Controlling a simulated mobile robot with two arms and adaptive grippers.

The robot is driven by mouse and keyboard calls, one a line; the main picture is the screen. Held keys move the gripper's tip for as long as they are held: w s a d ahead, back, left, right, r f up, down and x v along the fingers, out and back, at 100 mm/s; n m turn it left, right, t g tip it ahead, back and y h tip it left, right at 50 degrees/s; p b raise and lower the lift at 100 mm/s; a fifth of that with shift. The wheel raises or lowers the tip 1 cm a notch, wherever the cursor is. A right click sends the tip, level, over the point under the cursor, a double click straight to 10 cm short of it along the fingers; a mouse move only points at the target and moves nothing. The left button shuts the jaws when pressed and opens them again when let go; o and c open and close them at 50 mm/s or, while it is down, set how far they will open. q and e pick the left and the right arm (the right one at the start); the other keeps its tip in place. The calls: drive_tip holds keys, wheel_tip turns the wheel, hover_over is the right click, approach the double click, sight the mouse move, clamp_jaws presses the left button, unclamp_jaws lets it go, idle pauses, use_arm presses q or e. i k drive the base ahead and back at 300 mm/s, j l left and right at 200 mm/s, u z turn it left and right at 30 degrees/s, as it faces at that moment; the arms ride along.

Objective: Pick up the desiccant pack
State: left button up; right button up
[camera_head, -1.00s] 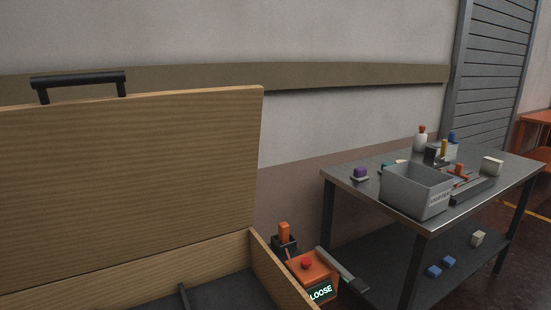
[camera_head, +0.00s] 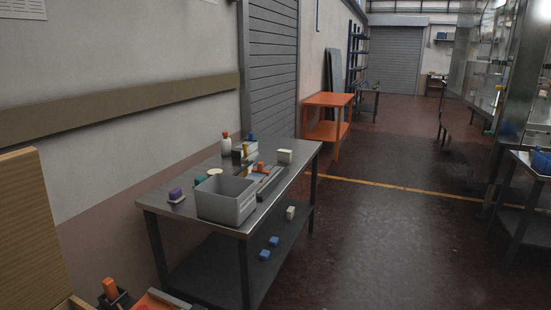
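I cannot tell for certain which object is the desiccant pack. Neither of my grippers is in view.
Also on the table are a purple block (camera_head: 176,194), a white bottle with an orange cap (camera_head: 226,145) and several small items. Blue blocks (camera_head: 265,254) lie on the shelf. A wooden box lid (camera_head: 28,240) is at left. Open floor (camera_head: 350,230) lies right.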

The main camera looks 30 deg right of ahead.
sight(284, 156)
drive_tip(key=z, duration=1.1)
drive_tip(key=i+l+z, duration=0.2)
drive_tip(key=i+l, duration=0.2)
drive_tip(key=i+l+z, duration=0.2)
drive_tip(key=i, duration=0.3)
drive_tip(key=i+l+z, duration=0.25)
drive_tip(key=i, duration=0.25)
drive_tip(key=i+l+u, duration=0.1)
drive_tip(key=i, duration=0.55)
drive_tip(key=i+l, duration=0.15)
drive_tip(key=i, duration=0.45)
drive_tip(key=i+l+u, duration=0.15)
drive_tip(key=i, duration=0.5)
